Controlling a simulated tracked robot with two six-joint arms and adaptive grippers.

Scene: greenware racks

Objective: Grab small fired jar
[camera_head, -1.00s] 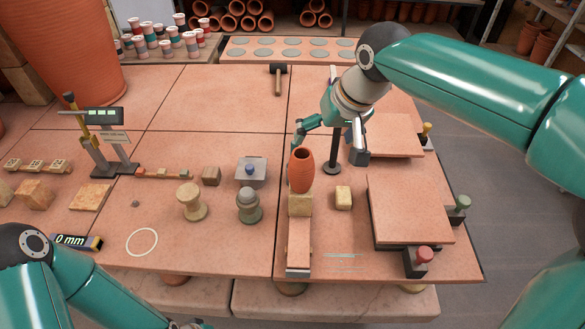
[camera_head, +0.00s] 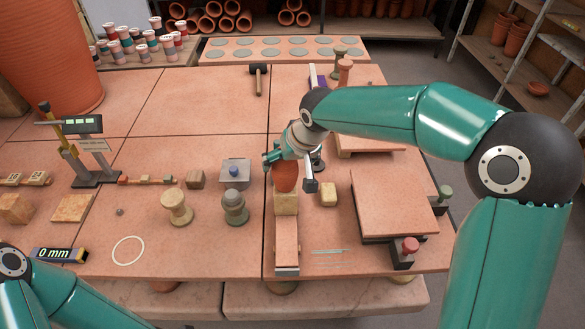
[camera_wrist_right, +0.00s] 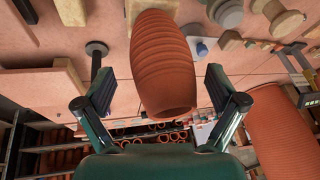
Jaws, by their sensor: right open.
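The small ribbed red-orange jar (camera_head: 285,179) stands on a pale block (camera_head: 286,203) near the middle of the table in the head view. My right gripper (camera_head: 289,171) is over it and hides its upper part. In the right wrist view the jar (camera_wrist_right: 160,55) lies between the two spread fingers of this gripper (camera_wrist_right: 160,90), with gaps on both sides. The right gripper is open and does not hold the jar. My left arm enters at the lower left of the head view; its gripper is out of the picture.
A small yellowish block (camera_head: 328,194) and a raised terracotta slab (camera_head: 390,205) are right of the jar. A grey-green spool-shaped piece (camera_head: 235,208) and a cream one (camera_head: 177,207) stand to the left. A long low block (camera_head: 287,242) lies in front. The table behind is mostly clear.

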